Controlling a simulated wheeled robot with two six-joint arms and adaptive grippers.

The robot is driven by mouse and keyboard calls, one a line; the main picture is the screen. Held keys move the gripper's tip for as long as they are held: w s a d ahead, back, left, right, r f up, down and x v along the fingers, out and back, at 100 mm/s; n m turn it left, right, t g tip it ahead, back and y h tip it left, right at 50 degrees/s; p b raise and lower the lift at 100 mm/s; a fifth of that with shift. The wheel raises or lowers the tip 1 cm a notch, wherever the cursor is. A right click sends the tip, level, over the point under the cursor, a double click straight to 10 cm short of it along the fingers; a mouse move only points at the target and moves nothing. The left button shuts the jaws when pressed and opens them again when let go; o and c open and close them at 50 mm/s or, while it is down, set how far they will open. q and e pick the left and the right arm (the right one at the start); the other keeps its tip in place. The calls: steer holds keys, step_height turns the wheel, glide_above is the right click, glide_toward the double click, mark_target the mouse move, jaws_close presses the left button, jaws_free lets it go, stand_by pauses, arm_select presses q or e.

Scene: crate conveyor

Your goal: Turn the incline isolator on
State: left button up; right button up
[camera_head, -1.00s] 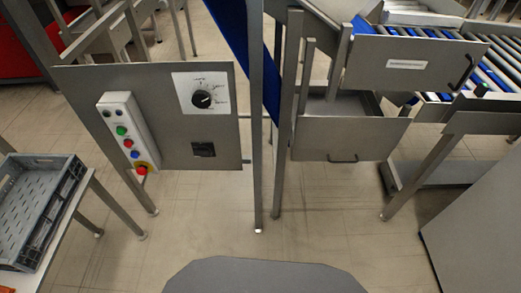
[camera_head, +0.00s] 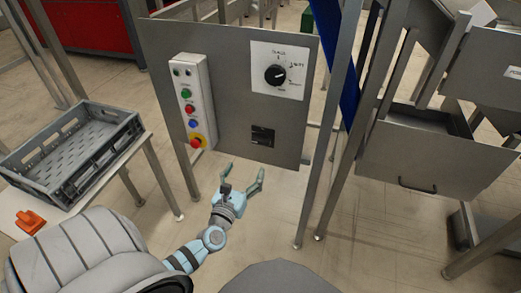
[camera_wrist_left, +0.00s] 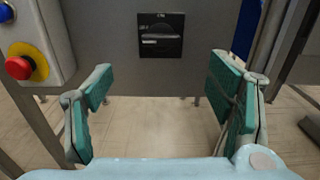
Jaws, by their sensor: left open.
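The incline isolator appears to be the black square switch (camera_head: 262,136) low on the grey metal panel (camera_head: 225,110). It also shows in the left wrist view (camera_wrist_left: 161,36), top centre, with its handle lying roughly horizontal; its markings are too small to read surely. My left gripper (camera_head: 243,178) is open and empty, below and in front of the switch and apart from it. In the left wrist view its two green-padded fingers (camera_wrist_left: 160,108) stand wide apart, with the switch beyond and above the gap. My right gripper is not in view.
A black rotary dial (camera_head: 275,75) on a white plate sits above the switch. A push-button box (camera_head: 194,100) with a red emergency stop (camera_head: 196,143) is to its left. A grey crate (camera_head: 75,150) and an orange object (camera_head: 29,221) lie at the left. A metal post stands right of the panel.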

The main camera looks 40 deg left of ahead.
mark_target(260, 142)
arm_select(q)
steer(key=b+x, duration=0.2)
steer(key=x, duration=1)
steer(key=shift+w+a, duration=0.1)
steer(key=shift+w, duration=0.2)
steer(key=shift+w+a+b, duration=0.15)
steer(key=shift+w+b, duration=0.15)
steer(key=shift+w, duration=0.15)
steer(key=shift+r, duration=0.1)
steer(key=shift+c, duration=0.7)
steer(key=c, duration=1)
